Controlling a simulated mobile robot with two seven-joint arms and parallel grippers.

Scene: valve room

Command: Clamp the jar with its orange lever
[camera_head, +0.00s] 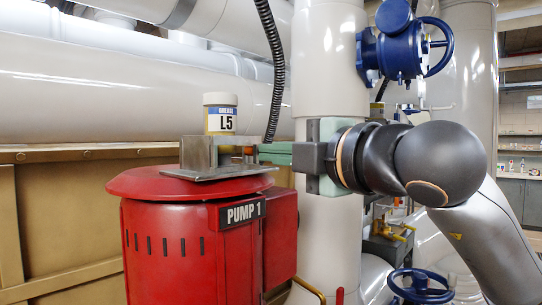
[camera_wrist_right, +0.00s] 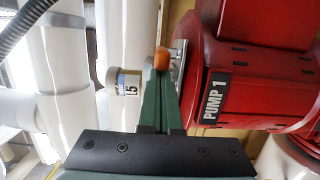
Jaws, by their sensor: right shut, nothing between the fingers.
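The jar (camera_head: 220,113), with a pale yellowish lid and a blue and white L5 label, stands upright at the metal clamp fixture (camera_head: 198,153) on top of the red pump. The fixture's grey upright hides its lower part. In the right wrist view the jar (camera_wrist_right: 127,82) is left of the fingertips. The orange lever (camera_wrist_right: 162,58) shows there right at the tips of my right gripper (camera_wrist_right: 160,82); I cannot tell whether they touch. In the head view my right gripper (camera_head: 262,150) reaches in from the right, green fingers shut and empty, beside the fixture. My left gripper is not seen.
The red pump (camera_head: 165,240) marked PUMP 1 carries the fixture's plate. A thick white vertical pipe (camera_head: 328,70) stands behind my right gripper. A blue valve (camera_head: 398,50) is above my right arm, and a blue handwheel (camera_head: 420,287) is below it.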

